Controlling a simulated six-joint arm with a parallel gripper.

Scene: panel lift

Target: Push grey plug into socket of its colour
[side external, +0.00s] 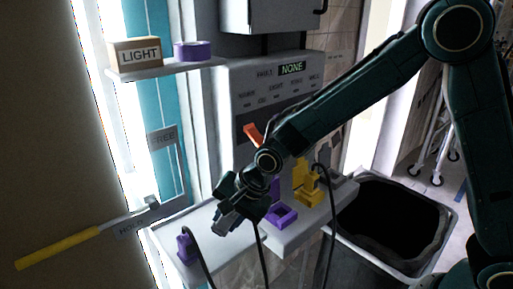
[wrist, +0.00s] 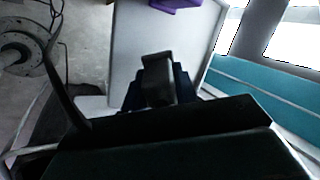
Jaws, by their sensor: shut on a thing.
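My gripper (side external: 226,226) is shut on the grey plug (side external: 229,219), held over the pale ledge (side external: 200,222) in front of the panel. In the wrist view the plug (wrist: 158,78) is a dark block between the fingers, above the grey ledge surface (wrist: 135,30). A black cable hangs beneath my gripper. A purple socket (side external: 283,216) stands on the ledge right of my gripper, and a yellow socket with a plug (side external: 307,188) is further right. I cannot make out a grey socket; my gripper and wrist hide part of the ledge.
A purple plug (side external: 186,247) with a cable stands at the ledge's left. A yellow-handled lever (side external: 60,248) sticks out at left. A shelf holds a LIGHT box (side external: 136,53) and a purple roll (side external: 192,50). A black bin (side external: 395,225) stands right.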

